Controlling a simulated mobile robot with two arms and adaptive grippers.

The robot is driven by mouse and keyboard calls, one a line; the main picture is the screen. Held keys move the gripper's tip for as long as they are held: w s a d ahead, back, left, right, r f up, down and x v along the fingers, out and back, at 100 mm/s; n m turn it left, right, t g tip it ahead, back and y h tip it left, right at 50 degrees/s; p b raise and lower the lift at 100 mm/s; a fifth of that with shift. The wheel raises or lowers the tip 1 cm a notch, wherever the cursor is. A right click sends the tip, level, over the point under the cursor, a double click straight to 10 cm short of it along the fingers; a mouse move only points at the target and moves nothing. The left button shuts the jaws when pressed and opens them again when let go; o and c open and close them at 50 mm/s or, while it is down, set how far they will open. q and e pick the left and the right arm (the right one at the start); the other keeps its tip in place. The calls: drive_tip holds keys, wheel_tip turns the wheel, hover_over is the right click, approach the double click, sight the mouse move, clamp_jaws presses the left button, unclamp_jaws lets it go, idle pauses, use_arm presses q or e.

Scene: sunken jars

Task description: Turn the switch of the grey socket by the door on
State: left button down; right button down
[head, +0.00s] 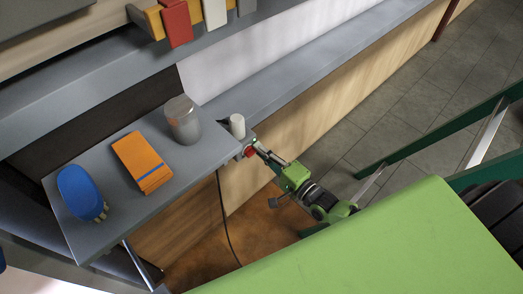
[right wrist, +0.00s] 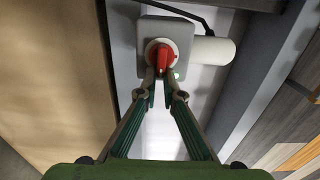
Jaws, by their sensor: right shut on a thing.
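The grey socket (right wrist: 182,35) shows in the right wrist view, with a red rotary switch (right wrist: 163,58) on its face. The switch's lever points down in that view. In the head view the red switch (head: 249,152) shows small at the end of the grey ledge, and most of the socket is hidden. My right gripper (right wrist: 163,92) is shut on the red switch lever, with its two fingertips close on either side. It also shows in the head view (head: 258,150). A white cylinder (right wrist: 213,50) sticks out beside the socket. My left gripper is not in view.
A grey shelf (head: 100,160) at left holds a blue object (head: 78,188), an orange block (head: 142,160) and a grey jar (head: 183,120). A dark cable (head: 224,215) hangs below the socket. Tiled floor (head: 400,130) is open at right.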

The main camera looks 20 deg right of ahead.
drive_tip(key=shift+s+a+f, duration=0.3)
drive_tip(key=shift+a+f, duration=0.05)
drive_tip(key=shift+a, duration=0.05)
drive_tip(key=c, duration=2.2)
unclamp_jaws()
drive_tip(key=shift+r, duration=0.3)
drive_tip(key=v, duration=1.2)
